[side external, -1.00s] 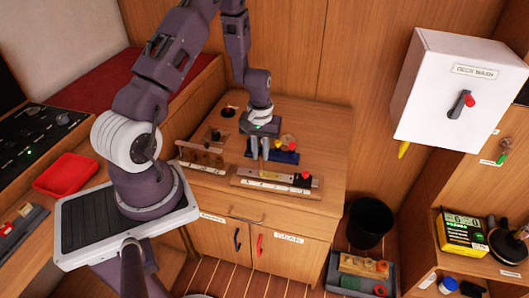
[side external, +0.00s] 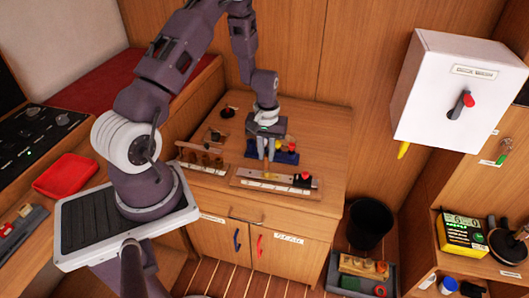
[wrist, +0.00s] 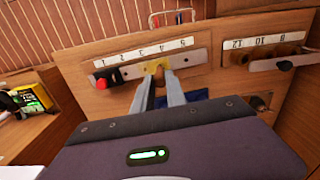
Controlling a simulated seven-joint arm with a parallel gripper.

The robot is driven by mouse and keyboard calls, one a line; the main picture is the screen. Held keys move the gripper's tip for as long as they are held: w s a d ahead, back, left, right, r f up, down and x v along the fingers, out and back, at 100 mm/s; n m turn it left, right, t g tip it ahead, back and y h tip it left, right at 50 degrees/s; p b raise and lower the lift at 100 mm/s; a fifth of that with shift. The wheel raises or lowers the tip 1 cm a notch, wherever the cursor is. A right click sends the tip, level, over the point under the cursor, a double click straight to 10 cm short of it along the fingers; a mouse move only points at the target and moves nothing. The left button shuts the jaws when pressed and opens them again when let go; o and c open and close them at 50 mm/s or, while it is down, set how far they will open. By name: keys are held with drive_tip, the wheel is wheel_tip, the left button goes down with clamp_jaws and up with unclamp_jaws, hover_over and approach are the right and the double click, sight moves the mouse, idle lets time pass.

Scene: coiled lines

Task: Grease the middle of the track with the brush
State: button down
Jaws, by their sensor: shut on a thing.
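The track is a metal strip (wrist: 128,72) on a wooden board with a white scale numbered 1 to 5. It also shows in the side view (side external: 250,179) at the cabinet top's front. A dark slider with a red knob (wrist: 101,84) sits near one end, at the right in the side view (side external: 304,178). My gripper (wrist: 158,73) is shut, its fingers pointing down at the track's middle. A small yellow piece, seemingly the brush (wrist: 155,66), shows at the fingertips. Whether it touches the track is unclear. My gripper (side external: 267,158) hides part of the blue rack.
A blue rack (side external: 288,157) with yellow and red knobs stands behind the track. A second board (side external: 205,160) with brown pieces lies to the left, its scale (wrist: 262,41) reading up to 12. A black bin (side external: 369,223) stands on the floor at right.

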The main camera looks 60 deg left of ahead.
drive_tip(key=shift+w+d, duration=0.25)
drive_tip(key=shift+w, duration=0.2)
drive_tip(key=shift+w, duration=0.15)
drive_tip(key=shift+w+d, duration=0.3)
drive_tip(key=shift+w, duration=0.15)
drive_tip(key=shift+w+d, duration=0.1)
drive_tip(key=shift+w+d, duration=0.3)
drive_tip(key=shift+w, duration=0.2)
drive_tip(key=shift+w+d, duration=0.3)
drive_tip(key=shift+w, duration=0.3)
